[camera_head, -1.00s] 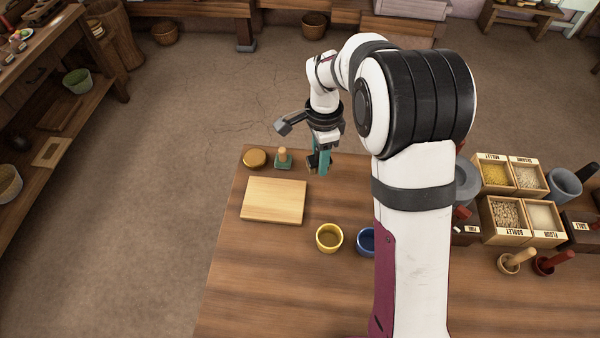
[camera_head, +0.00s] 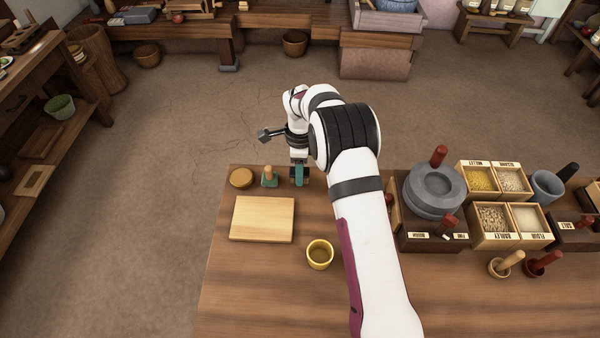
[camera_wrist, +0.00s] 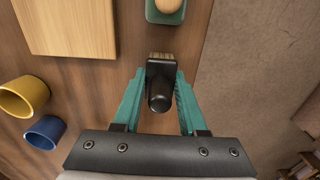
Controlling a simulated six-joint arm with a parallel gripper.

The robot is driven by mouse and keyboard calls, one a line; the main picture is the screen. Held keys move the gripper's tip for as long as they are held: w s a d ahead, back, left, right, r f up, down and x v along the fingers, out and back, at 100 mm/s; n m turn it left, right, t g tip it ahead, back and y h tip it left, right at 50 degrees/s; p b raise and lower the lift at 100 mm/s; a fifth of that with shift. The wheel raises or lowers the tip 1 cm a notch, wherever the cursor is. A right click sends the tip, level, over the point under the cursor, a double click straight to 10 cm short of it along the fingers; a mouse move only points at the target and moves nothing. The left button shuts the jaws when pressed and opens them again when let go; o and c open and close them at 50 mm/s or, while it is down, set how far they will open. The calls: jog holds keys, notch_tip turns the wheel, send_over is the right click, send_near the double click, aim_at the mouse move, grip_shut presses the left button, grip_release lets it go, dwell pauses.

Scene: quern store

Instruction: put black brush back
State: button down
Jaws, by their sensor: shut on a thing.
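The black brush (camera_wrist: 160,85), with a rounded black handle and tan bristles, shows between the teal fingers of my gripper (camera_wrist: 160,88) in the wrist view. My gripper is shut on it. In the head view my gripper (camera_head: 299,176) points down at the far edge of the wooden table, and the brush is mostly hidden there. I cannot tell whether the bristles touch the table. A green block with a wooden knob (camera_head: 269,178) stands just left of my gripper; it also shows at the top of the wrist view (camera_wrist: 166,12).
A round wooden disc (camera_head: 241,178) and a pale board (camera_head: 262,219) lie at left. A yellow cup (camera_head: 320,254) stands nearer, with a blue cup (camera_wrist: 45,133) beside it. A grey quern (camera_head: 434,192), grain boxes (camera_head: 492,218) and mortars fill the right.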

jog(key=shift+f, duration=0.65)
jog(key=shift+c, duration=2.3)
grip_release()
jog(key=shift+f, duration=0.1)
